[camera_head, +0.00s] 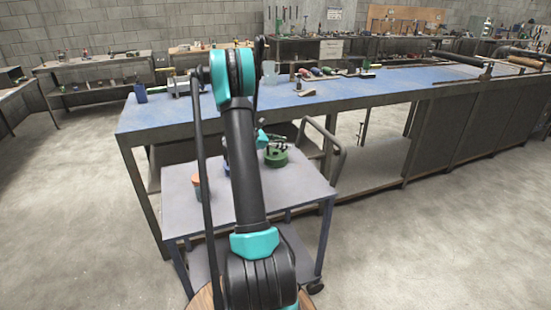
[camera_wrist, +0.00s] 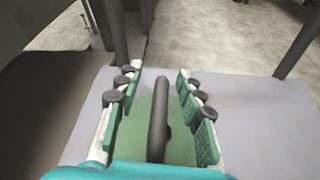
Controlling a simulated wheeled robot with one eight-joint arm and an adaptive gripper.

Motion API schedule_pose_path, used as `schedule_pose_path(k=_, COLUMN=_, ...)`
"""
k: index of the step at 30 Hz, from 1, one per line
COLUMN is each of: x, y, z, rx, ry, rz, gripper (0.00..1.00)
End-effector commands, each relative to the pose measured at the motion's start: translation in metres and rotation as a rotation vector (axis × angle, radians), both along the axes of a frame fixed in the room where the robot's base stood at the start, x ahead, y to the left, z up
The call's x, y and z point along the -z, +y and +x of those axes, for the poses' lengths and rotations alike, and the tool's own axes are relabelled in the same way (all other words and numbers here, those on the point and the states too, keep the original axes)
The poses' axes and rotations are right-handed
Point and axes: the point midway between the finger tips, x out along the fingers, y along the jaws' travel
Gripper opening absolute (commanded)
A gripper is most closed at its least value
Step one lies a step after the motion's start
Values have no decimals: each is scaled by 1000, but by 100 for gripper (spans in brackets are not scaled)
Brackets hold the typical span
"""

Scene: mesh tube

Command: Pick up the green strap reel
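The green strap reel (camera_head: 277,157) stands on the grey top of a small cart, near its far side. In the wrist view the reel (camera_wrist: 181,150) is a green body with a dark upright bar across its middle, lying between my fingers. My gripper (camera_wrist: 157,92) is open, with one green-padded finger on each side of the reel. I cannot tell whether the pads touch it. In the head view my arm hides most of my gripper, and a teal part shows just left of the reel.
The cart top (camera_head: 305,184) has a dark handle rail (camera_head: 331,135) at its far right. A small orange-topped object (camera_head: 197,180) stands on its left, partly behind my arm. A long blue-topped workbench (camera_head: 340,93) with tools stands close behind the cart. Open floor lies to the right.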

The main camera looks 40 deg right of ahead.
Motion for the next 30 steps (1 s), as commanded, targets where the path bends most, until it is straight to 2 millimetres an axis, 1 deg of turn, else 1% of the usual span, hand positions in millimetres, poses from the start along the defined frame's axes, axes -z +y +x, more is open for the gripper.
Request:
schedule_pose_path(k=5, x=0, y=0, z=0, rx=-1, ry=0, rz=0, gripper=38)
schedule_pose_path(k=6, x=0, y=0, z=0, rx=-1, ry=0, rz=0, gripper=35)
schedule_pose_path(k=12, x=0, y=0, z=0, rx=-1, ry=0, rz=0, gripper=10)
schedule_pose_path(k=15, x=0, y=0, z=0, rx=-1, ry=0, rz=0, gripper=0)
schedule_pose_path(k=30, x=0, y=0, z=0, rx=-1, ry=0, rz=0, gripper=0)
